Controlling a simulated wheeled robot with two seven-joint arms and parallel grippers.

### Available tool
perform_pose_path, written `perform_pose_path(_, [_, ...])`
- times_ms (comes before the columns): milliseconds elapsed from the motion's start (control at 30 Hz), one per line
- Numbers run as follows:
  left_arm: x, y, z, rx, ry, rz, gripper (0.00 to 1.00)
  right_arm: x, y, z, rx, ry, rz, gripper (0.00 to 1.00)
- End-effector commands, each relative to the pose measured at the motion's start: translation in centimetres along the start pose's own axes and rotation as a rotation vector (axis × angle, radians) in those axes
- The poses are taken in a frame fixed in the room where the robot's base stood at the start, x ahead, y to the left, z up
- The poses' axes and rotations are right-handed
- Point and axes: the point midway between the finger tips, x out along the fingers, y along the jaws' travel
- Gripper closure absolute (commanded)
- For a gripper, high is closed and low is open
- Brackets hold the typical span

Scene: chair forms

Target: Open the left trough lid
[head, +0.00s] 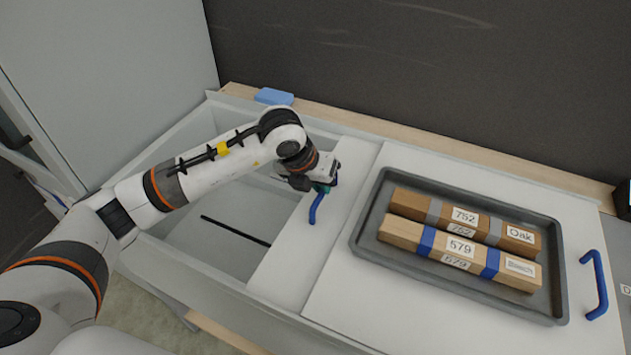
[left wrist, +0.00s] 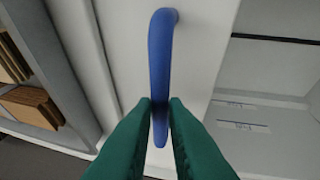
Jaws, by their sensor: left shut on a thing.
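The left trough lid (head: 297,258) is a white panel, slid partly to the right so the left part of the trough (head: 215,244) lies open. Its blue handle (head: 316,208) stands near the lid's left edge. My left gripper (head: 325,187) is shut on this handle; in the left wrist view the green fingers (left wrist: 160,108) close on both sides of the blue bar (left wrist: 160,55). The right lid (head: 345,305) is closed, with its own blue handle (head: 595,285) at the right. My right gripper is not in view.
A grey tray (head: 366,239) with two labelled wooden bars, marked 752 (head: 410,204) and 579 (head: 402,234), sits on the right lid. A blue block (head: 274,96) lies on the wooden back ledge. A dark thin rod (head: 235,230) shows inside the open trough.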

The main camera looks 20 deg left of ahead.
Motion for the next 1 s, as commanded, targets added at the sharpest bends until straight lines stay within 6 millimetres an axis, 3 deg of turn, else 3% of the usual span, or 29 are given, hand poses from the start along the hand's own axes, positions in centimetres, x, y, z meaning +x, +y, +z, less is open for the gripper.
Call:
perform_pose_path(133, [-0.1,0.1,-0.1,0.000,0.002,0.002,1.00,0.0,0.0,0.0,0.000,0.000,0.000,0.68])
perform_pose_path(167, [-0.1,0.1,-0.1,0.000,0.002,0.002,0.83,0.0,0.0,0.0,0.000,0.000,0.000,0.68])
perform_pose_path(267, [-0.1,0.0,-0.1,0.000,0.001,0.002,0.66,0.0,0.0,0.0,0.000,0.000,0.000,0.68])
perform_pose_path(667, [-0.8,-0.1,-0.1,0.000,0.002,0.000,0.66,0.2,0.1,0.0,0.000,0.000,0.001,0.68])
perform_pose_path(1000, [-7.5,-0.1,-0.1,0.003,0.007,0.001,0.66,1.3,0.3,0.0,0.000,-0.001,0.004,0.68])
